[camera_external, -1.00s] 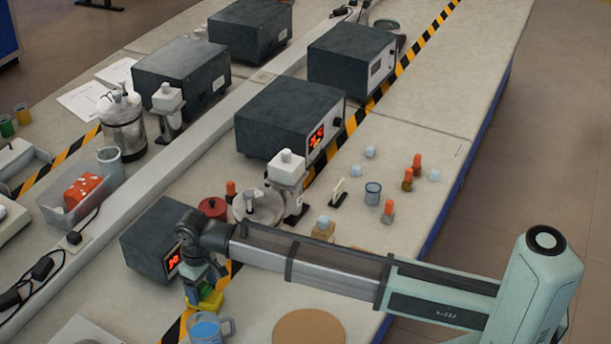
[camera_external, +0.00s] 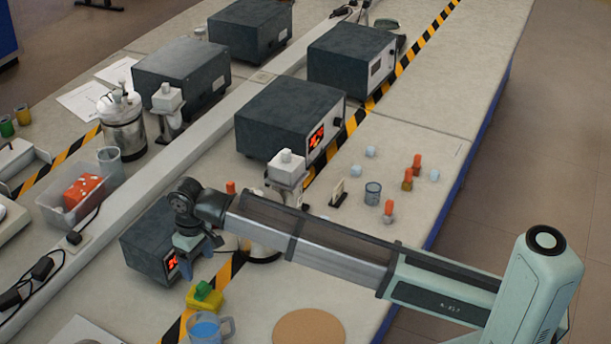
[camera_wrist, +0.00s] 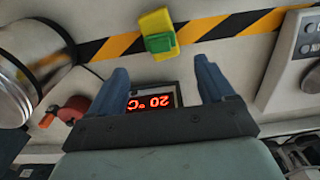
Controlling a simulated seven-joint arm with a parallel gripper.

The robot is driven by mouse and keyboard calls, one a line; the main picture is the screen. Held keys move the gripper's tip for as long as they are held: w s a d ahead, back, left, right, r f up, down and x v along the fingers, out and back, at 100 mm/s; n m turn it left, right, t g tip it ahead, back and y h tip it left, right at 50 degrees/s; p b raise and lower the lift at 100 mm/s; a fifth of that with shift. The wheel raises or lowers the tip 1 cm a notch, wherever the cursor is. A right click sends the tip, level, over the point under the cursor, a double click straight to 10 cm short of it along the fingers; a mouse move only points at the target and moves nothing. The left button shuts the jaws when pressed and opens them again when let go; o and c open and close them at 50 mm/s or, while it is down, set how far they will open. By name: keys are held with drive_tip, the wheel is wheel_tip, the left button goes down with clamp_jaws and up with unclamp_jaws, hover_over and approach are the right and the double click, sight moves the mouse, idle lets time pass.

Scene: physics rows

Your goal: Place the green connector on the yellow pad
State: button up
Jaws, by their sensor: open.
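The green connector (camera_external: 204,288) rests on top of the yellow pad (camera_external: 207,300), near the blue cup. In the wrist view, the green connector (camera_wrist: 160,42) lies against the yellow pad (camera_wrist: 154,22), apart from my fingers. My gripper (camera_external: 197,256) is above and behind the pad, clear of the connector. In the wrist view, my gripper (camera_wrist: 163,80) has its two blue fingers wide apart, with nothing held between them.
A dark box with a red display (camera_external: 150,245) stands close behind my gripper. A blue cup (camera_external: 207,328) is just in front of the pad. A round brown mat (camera_external: 310,328) lies to the right. Yellow-black tape (camera_external: 228,270) runs past the pad.

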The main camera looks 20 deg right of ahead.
drive_tip(key=shift+r, duration=1.25)
